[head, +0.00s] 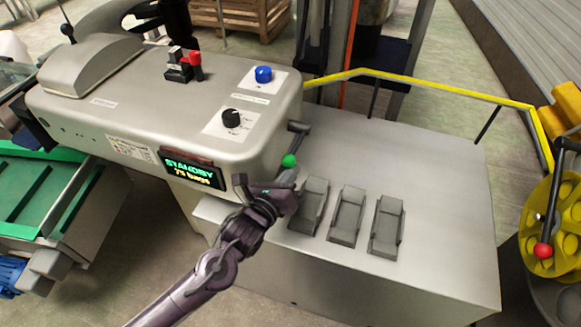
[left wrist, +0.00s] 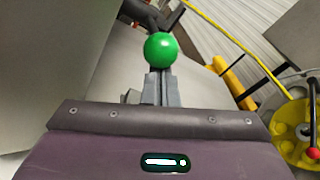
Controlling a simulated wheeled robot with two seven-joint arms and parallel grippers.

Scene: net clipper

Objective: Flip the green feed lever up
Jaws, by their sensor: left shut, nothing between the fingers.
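The green ball knob (head: 289,160) of the feed lever sits at the right end of the grey machine. Its short dark arm (head: 298,128) runs from the machine's side, and the knob hangs below that in the head view. My left gripper (head: 287,184) is shut and empty, its fingertips just below the knob. In the left wrist view the green knob (left wrist: 161,49) shows right beyond the closed fingertips (left wrist: 160,80). I cannot tell whether they touch it. The right gripper is not in view.
The grey machine (head: 130,110) carries a lit STANDBY display (head: 192,172), a black dial (head: 231,117), a blue button (head: 263,74) and a red-topped switch (head: 195,62). Grey blocks (head: 346,215) lie on the pale table (head: 440,190). A yellow rail (head: 430,84) and yellow wheel (head: 560,225) stand right.

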